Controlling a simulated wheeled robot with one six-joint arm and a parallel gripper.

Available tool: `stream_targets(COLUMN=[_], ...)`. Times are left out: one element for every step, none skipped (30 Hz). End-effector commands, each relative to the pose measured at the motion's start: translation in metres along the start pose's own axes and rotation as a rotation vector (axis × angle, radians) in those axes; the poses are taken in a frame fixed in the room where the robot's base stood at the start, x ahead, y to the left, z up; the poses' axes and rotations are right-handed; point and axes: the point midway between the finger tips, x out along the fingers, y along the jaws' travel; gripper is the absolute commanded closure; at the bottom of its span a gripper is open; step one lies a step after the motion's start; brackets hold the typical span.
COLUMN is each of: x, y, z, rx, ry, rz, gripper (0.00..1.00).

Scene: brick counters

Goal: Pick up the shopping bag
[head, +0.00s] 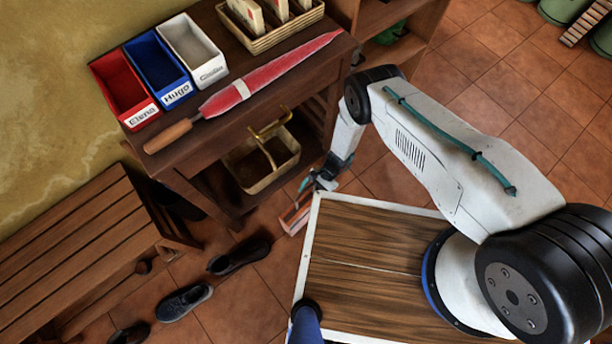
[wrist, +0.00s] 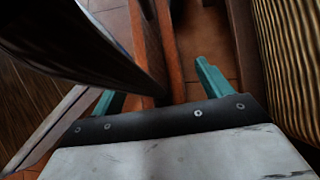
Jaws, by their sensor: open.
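A narrow orange-pink object with a pale edge (head: 295,217), which may be the shopping bag, stands on the floor beside the front corner of my wooden-topped base. Only part of it shows, and I cannot tell its full shape. My gripper (head: 309,187) is open just above it, pointing down. In the wrist view the teal fingers of my gripper (wrist: 156,80) stand wide apart. An orange-brown upright panel (wrist: 172,45) shows between them, perhaps the same object. I cannot tell whether the fingers touch it.
A dark wooden table (head: 230,135) holds name-labelled bins (head: 163,60), a closed red umbrella (head: 270,72) and a basket (head: 270,38). A tan caddy (head: 262,165) sits on its lower shelf. A slatted bench (head: 75,255) and dark shoes (head: 240,255) are at left. Tiled floor is open at upper right.

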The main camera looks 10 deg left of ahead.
Motion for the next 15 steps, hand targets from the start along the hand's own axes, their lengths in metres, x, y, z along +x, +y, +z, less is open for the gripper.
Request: stream_targets(x=[-0.0001,-0.0001,-0.0001,-0.0001,-0.0002,-0.0002,-0.0002,-0.0002,-0.0004,-0.0004,-0.0004,-0.0004,-0.0004,-0.0005,-0.0008], y=[0.0001,0.0001,0.0001,0.0001,0.0001,0.0001,0.0000,0.0000,-0.0001,-0.0001,-0.0001,-0.0001,-0.0001,-0.0001,-0.0002], z=[0.0000,0.0000,0.0001,0.0001,0.0001,0.0001,0.0001,0.0001,0.0002,0.0002,0.0002,0.0002,0.0002,0.0003,0.0005], rx=[0.000,0.000,0.000,0.000,0.000,0.000,0.000,0.000,0.000,0.000,0.000,0.000,0.000,0.000,0.000], ry=[0.000,0.000,0.000,0.000,0.000,0.000,0.000,0.000,0.000,0.000,0.000,0.000,0.000,0.000,0.000], rz=[0.000,0.000,0.000,0.000,0.000,0.000,0.000,0.000,0.000,0.000,0.000,0.000,0.000,0.000,0.000], gripper=[0.30,0.39,0.50,0.58,0.66,0.77,0.86,0.92,0.92,0.92,0.92,0.92,0.92,0.92,0.92])
